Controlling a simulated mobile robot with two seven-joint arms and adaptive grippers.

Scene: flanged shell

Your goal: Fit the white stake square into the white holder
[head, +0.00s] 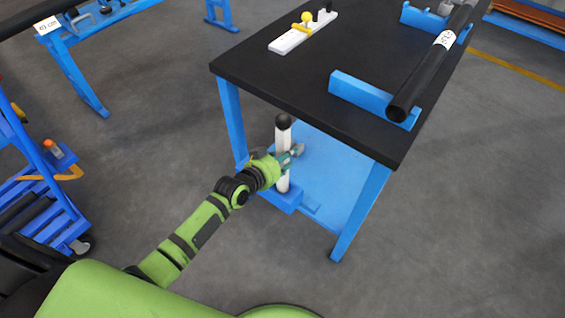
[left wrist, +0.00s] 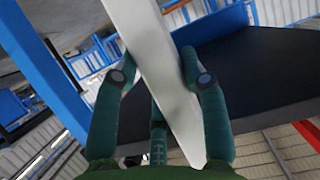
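The white stake (head: 282,173) stands upright with a black ball on top, its foot in a blue block on the table's low shelf, beside the tabletop edge. My left gripper (head: 291,158) reaches it at mid-height. In the left wrist view its green fingers (left wrist: 160,88) lie against both sides of the white stake (left wrist: 158,62), shut around it. The fingers hide part of the stake. The white holder (head: 290,40) is a long plate on the black tabletop near its back left edge, with a yellow knob and a dark peg. My right gripper is not in view.
The black table (head: 290,80) has blue legs and a blue low shelf (head: 335,180). A black tube (head: 425,75) lies across blue cradles at the tabletop's right. A blue cart (head: 45,190) stands at the left. The tabletop between the holder and the tube is clear.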

